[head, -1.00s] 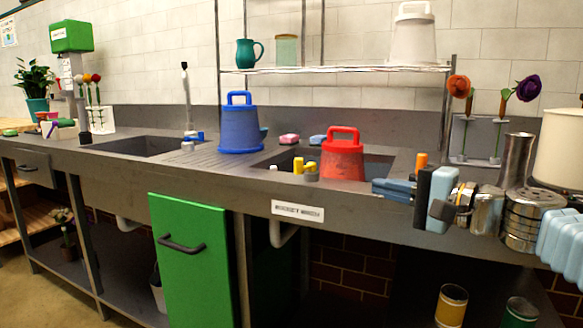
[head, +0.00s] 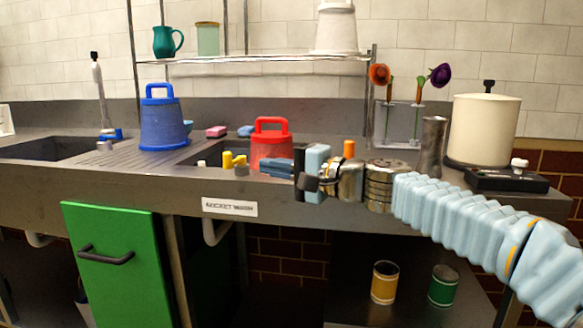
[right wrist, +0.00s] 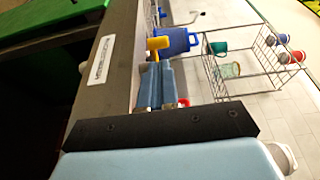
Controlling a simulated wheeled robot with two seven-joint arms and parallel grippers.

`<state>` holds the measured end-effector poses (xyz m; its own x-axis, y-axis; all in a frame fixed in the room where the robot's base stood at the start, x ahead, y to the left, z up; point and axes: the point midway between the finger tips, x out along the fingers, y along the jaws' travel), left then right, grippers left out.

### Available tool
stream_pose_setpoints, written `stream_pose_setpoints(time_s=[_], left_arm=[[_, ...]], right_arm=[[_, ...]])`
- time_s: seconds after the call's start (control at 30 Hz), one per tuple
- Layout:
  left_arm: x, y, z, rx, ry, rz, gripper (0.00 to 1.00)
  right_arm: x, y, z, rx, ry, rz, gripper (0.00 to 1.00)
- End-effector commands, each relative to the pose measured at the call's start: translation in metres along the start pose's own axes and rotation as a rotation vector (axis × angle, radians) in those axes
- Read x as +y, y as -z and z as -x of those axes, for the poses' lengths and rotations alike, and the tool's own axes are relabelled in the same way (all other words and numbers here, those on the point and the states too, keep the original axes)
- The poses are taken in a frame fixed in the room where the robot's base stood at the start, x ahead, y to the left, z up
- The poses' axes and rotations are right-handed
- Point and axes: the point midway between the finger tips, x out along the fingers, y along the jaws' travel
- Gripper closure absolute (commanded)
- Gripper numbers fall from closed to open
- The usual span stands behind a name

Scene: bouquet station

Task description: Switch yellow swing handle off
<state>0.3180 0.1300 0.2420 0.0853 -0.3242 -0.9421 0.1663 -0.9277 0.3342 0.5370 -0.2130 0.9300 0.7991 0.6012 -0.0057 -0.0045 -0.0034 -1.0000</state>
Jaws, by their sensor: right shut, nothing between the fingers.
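The yellow swing handle (head: 228,160) stands at the front edge of the right sink, beside a small grey part (head: 242,170). It also shows in the right wrist view (right wrist: 158,44), just beyond my fingertips and in front of the blue bucket (right wrist: 178,40). My right gripper (head: 266,166) points left, shut and empty, in front of the red bucket's lower part and a little right of the handle. In the right wrist view its fingers (right wrist: 158,66) lie side by side. Whether they touch the handle is unclear. My left gripper is not in view.
The red bucket (head: 270,135) stands upside down close behind my gripper. An orange-topped part (head: 349,149) shows behind my wrist. A blue bucket (head: 163,125) stands left on the ribbed counter. A flower rack (head: 400,125) and cream pot (head: 483,128) are at right.

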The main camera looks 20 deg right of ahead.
Motion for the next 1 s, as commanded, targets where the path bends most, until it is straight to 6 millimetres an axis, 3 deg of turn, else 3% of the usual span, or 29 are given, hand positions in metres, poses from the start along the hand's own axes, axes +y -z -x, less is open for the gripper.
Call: stream_pose_setpoints(time_s=[0.2, 0.4, 1.0], left_arm=[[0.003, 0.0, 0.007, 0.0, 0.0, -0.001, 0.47], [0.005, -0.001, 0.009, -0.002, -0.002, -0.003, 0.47], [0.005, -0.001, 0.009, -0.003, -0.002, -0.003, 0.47]], right_arm=[[-0.001, -0.001, -0.044, -0.003, -0.002, -0.001, 1.0], [-0.001, -0.001, -0.066, -0.002, 0.0, -0.001, 1.0], [0.0, -0.004, -0.076, 0.003, 0.0, 0.0, 1.0]])
